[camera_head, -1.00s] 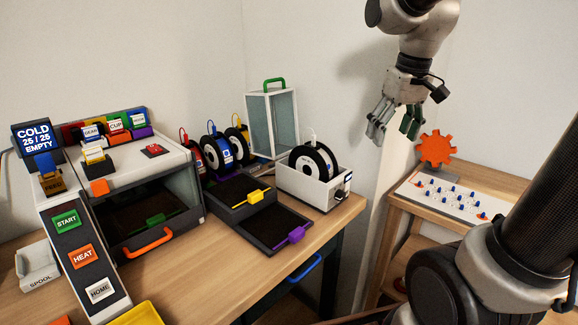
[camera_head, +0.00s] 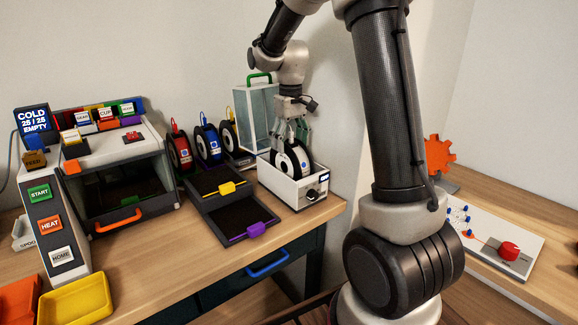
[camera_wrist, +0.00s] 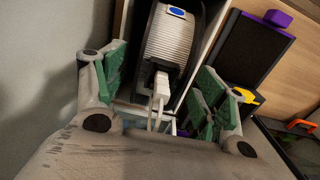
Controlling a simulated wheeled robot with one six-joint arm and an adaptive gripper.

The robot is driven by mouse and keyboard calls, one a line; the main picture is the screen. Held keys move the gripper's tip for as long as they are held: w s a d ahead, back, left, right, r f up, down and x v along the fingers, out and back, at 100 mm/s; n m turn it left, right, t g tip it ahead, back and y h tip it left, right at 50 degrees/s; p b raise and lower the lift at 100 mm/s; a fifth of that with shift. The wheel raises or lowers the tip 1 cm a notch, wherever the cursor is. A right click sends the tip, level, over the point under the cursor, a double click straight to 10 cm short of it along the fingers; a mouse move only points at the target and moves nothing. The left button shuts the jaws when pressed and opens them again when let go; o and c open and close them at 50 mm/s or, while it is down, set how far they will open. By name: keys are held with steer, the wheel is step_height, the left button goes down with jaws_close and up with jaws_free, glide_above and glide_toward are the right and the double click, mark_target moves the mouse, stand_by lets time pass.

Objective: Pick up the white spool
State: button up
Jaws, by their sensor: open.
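The white spool (camera_head: 289,162), with dark flanges and a blue-marked hub, stands upright in an open white box (camera_head: 314,193) on the bench. In the wrist view the white spool (camera_wrist: 167,42) shows its wound white filament edge and a pale clip on top. My gripper (camera_head: 293,135) is open, pointing down over the spool's top. In the wrist view my gripper (camera_wrist: 160,82) has green-padded fingers on both sides of the spool, with gaps visible. Whether any pad touches it I cannot tell.
Red (camera_head: 180,152), blue (camera_head: 208,143) and yellow-clipped (camera_head: 229,135) spools stand left of the box. A glass case (camera_head: 257,110) with a green handle is close behind. Dark trays (camera_head: 240,219) lie in front left. The printer (camera_head: 122,185) is further left.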

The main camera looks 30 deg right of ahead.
mark_target(291, 153)
steer(key=f, duration=0.4)
steer(key=shift+s+f, duration=0.1)
steer(key=shift+s, duration=0.1)
steer(key=c, duration=1.4)
